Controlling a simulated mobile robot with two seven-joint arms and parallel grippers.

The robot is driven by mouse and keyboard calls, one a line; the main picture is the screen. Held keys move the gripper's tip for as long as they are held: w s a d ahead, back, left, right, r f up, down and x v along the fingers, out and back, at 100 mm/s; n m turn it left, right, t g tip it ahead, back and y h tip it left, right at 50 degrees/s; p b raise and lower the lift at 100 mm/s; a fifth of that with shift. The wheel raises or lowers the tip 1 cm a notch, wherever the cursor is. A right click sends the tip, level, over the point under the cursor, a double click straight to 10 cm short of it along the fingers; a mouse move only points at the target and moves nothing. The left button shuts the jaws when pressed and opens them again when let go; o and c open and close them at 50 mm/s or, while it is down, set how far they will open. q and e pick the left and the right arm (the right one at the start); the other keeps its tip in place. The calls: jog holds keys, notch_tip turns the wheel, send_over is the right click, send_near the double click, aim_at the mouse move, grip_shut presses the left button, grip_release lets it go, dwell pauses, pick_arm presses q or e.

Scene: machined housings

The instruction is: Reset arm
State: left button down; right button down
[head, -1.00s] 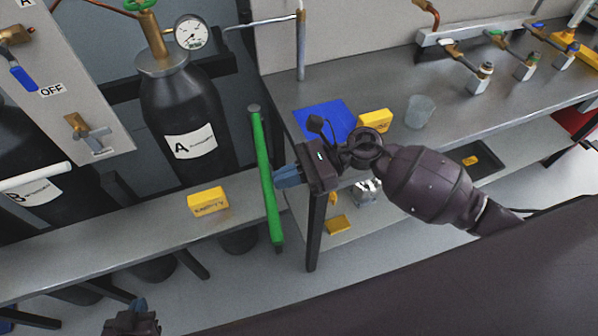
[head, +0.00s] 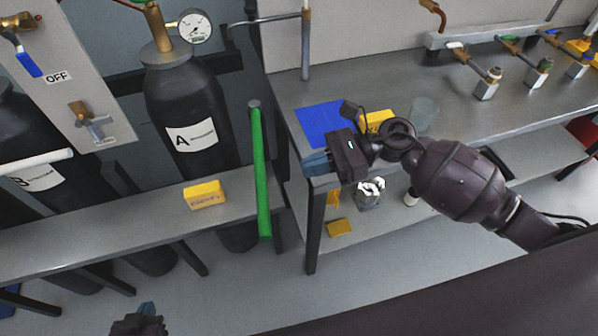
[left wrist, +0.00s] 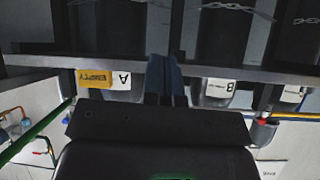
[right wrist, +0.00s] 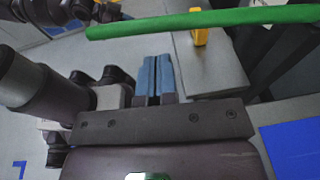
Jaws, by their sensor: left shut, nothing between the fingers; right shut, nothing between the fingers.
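My right gripper (head: 316,164) shows in the head view in front of the bench's left end, beside the blue mat. Its blue fingers are shut with nothing between them, and they also show in the right wrist view (right wrist: 154,78). My left gripper (head: 147,309) is low at the bottom left of the head view, only its tip in sight. Its fingers are together and empty in the left wrist view (left wrist: 164,80), below the shelf edge. Neither gripper touches an object.
A green bar (head: 261,175) stands left of my right gripper. A yellow box (head: 204,196) sits on the grey shelf (head: 120,222) before cylinder A (head: 190,110). The bench holds a blue mat (head: 318,117), a yellow block (head: 379,121) and a clear cup (head: 424,113).

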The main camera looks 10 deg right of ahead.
jog(key=d+r, duration=0.1)
jog(key=d, duration=0.6)
jog(key=shift+s+r+b, duration=0.2)
jog(key=shift+r+b, duration=0.05)
jog(key=shift+b, duration=0.15)
jog(key=shift+d, duration=0.1)
jog(key=s+d+f+n+t+h, duration=0.15)
jog(key=f+n+t+h, duration=0.35)
jog(key=n, duration=0.6)
jog(key=d+f+n+t+h, duration=0.25)
jog(key=n+t, duration=0.45)
jog(key=n, duration=0.4)
jog(key=s+d+f+n+t+h, duration=0.1)
jog(key=d+f+n+t+h, duration=0.3)
jog(key=n, duration=0.7)
jog(key=s+f+m+g+h, duration=0.4)
jog(key=s+f+m, duration=0.6)
jog(key=m, duration=0.4)
jog(key=shift+s+f+g, duration=0.35)
jog(key=shift+f+g, duration=0.1)
jog(key=shift+g, duration=0.05)
